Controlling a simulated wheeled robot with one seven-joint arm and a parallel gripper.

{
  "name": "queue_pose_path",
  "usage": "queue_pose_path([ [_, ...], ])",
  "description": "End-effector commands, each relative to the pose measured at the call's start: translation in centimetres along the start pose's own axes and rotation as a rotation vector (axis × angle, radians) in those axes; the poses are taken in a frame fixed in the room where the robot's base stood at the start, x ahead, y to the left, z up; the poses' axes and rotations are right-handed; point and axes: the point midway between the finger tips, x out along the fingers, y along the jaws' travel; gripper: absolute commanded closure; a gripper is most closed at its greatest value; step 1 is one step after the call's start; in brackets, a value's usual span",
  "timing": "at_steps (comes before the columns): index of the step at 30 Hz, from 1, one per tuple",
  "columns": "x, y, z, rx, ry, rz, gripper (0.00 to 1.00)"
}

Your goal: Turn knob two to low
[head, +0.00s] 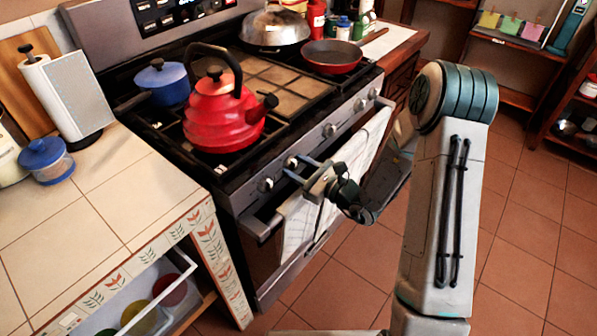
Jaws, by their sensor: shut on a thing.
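The stove (222,188) has a silver front panel with a row of round knobs. The leftmost knob (265,184) is free. The second knob from the left (291,162) is between the fingertips of my gripper (297,167), which reaches in from the right and is shut on it. The fingers partly cover this knob, and its setting cannot be read. Further right on the panel are the third knob (330,130) and more knobs, all untouched.
A red kettle (222,118) and a blue pot (164,84) stand on the left burners. A red pan (331,57) and a domed lid (274,27) are further back. Towels (300,222) hang below the knobs. An open drawer (130,290) juts out at lower left. Tiled floor is clear at right.

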Motion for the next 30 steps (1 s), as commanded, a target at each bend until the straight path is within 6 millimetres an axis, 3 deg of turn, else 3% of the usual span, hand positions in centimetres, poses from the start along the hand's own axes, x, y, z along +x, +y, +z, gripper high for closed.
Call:
queue_pose_path([
  [30, -0.02, 0.27, -0.93, -0.915, -0.001, -0.001, 0.8],
])
